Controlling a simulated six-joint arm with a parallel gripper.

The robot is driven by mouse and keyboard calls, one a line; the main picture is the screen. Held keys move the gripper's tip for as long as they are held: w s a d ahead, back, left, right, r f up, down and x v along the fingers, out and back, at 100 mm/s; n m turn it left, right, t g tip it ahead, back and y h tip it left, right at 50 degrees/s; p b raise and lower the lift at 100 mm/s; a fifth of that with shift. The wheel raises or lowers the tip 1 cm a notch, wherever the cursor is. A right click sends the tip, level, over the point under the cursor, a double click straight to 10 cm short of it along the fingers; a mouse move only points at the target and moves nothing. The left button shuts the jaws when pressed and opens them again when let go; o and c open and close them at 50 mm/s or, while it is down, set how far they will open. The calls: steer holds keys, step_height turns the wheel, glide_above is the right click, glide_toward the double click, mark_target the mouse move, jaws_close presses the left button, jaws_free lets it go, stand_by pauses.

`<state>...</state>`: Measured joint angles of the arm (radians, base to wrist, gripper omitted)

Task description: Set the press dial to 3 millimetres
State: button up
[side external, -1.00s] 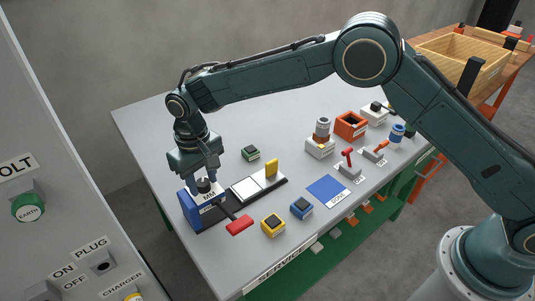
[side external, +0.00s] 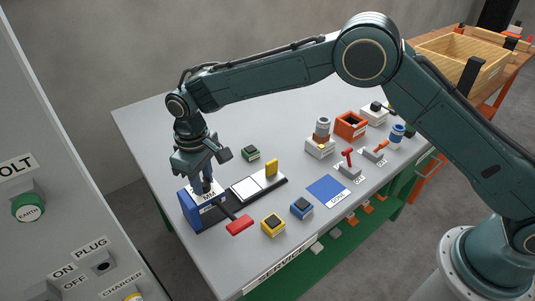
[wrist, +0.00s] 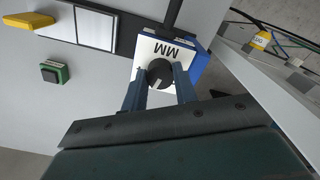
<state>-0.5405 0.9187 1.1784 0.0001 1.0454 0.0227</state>
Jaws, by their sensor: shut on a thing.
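The press dial is a dark round knob (wrist: 160,73) with a light pointer line, on a white plate (wrist: 150,50) marked MM. In the wrist view the fingers of my gripper (wrist: 160,82) stand on either side of the knob and are shut on it. The scale marks and the value set cannot be read. In the side view my gripper (side external: 207,186) reaches down onto the plate and hides most of the knob. The plate sits on the blue press block (side external: 188,211) at the left end of a black base.
A red-handled lever (side external: 240,225) sticks out in front of the press. White panels (side external: 247,188) and a yellow block (side external: 271,168) lie along the base. A green block (side external: 251,153), a yellow block (side external: 272,225) and a blue block (side external: 301,208) stand nearby. A grey cabinet rises at left.

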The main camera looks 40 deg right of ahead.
mark_target(203, 182)
steer(key=shift+n, duration=1.1)
steer(key=o, duration=1)
steer(key=shift+c, duration=0.2)
steer(key=shift+r, duration=0.1)
step_height(203, 182, up, 14)
